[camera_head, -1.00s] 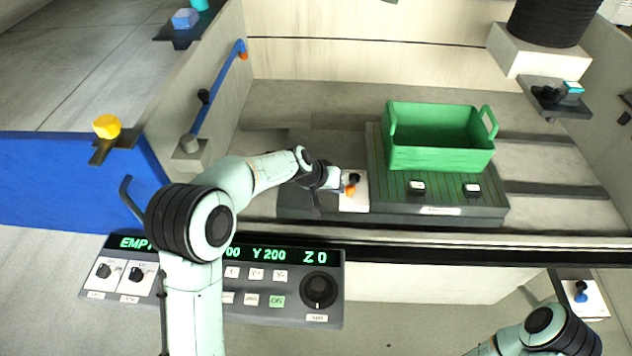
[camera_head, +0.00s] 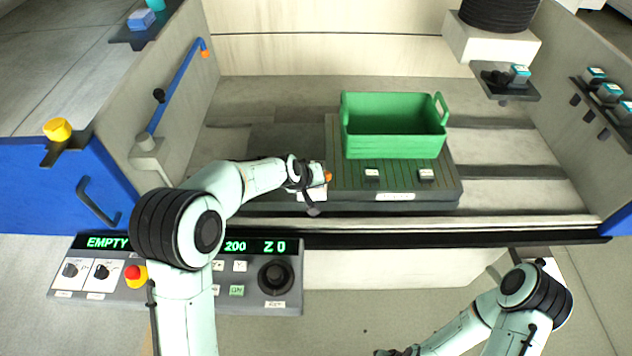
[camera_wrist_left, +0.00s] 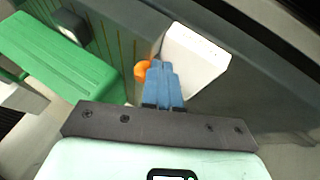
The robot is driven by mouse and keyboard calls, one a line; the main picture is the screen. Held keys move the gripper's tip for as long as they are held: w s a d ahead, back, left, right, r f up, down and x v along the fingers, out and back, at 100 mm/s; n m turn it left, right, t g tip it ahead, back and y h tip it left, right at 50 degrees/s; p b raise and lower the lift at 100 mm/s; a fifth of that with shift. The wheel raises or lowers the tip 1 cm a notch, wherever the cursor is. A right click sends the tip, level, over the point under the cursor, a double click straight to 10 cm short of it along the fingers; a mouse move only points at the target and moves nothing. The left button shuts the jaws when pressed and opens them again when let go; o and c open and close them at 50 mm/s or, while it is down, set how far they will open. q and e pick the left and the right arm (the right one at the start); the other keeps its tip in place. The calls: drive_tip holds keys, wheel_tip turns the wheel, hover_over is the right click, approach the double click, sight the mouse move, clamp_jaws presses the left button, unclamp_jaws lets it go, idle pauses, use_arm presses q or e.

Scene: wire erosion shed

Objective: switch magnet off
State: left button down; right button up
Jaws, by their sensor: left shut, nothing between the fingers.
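The magnet is a grey block with a green-striped top (camera_head: 395,181) on the machine bed. A white switch panel (camera_head: 311,196) sits at its left end, with an orange knob (camera_head: 328,176) at the panel's upper right edge. My left gripper (camera_head: 321,176) is over the panel and hides most of it. In the left wrist view its blue fingers (camera_wrist_left: 163,82) are shut and empty, their tips right beside the orange knob (camera_wrist_left: 142,70) and in front of the white panel (camera_wrist_left: 195,55). I cannot tell whether they touch the knob. My right arm shows at lower right; its gripper is out of view.
A green bin (camera_head: 395,130) stands on the magnet, behind two small dark blocks with white tops (camera_head: 372,174). A control panel (camera_head: 180,302) with a red button is in front at left.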

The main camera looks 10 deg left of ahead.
use_arm(q)
drive_tip(key=shift+w+d, duration=0.2)
drive_tip(key=shift+d, duration=0.2)
use_arm(e)
drive_tip(key=shift+w+d, duration=0.15)
drive_tip(key=shift+d, duration=0.1)
use_arm(q)
drive_tip(key=shift+d+r, duration=0.1)
drive_tip(key=shift+d, duration=0.25)
drive_tip(key=shift+a, duration=0.1)
